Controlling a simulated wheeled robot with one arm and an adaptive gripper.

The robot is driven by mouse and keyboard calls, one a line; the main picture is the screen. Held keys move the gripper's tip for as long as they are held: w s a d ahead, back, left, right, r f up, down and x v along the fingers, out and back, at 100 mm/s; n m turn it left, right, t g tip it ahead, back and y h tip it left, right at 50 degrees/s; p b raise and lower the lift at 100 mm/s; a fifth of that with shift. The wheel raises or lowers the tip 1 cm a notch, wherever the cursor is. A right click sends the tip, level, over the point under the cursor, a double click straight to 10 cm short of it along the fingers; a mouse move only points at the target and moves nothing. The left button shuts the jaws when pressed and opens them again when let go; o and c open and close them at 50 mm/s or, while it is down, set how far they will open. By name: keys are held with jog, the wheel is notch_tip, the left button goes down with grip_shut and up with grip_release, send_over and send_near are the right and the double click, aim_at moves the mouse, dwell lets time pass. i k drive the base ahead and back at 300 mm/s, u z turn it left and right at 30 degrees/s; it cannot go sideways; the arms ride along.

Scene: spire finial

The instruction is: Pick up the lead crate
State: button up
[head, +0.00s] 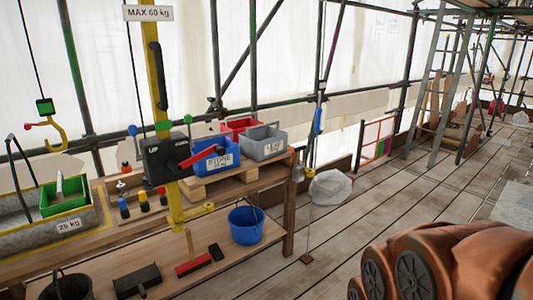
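The lead crate is most likely the grey crate (264,142) with a handle and a partly readable front label. It stands upright at the right end of the wooden bench (250,184), on a small pallet (204,187). A blue crate labelled STONE (213,160) stands close to its left. A red crate (238,125) stands behind them, partly hidden. My gripper is not in view.
A yellow post (158,60) with a black box and red lever (168,158) stands left of the crates. A green crate (64,196) is farther left. A blue bucket (245,225) sits on the lower shelf. A white sack (330,187) lies right of the bench. The plank floor is mostly clear.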

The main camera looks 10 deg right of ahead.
aim_at(263, 138)
jog(key=z, duration=0.7)
jog(key=i, duration=1.8)
jog(key=u, duration=1)
jog(key=i, duration=0.9)
jog(key=u, duration=0.9)
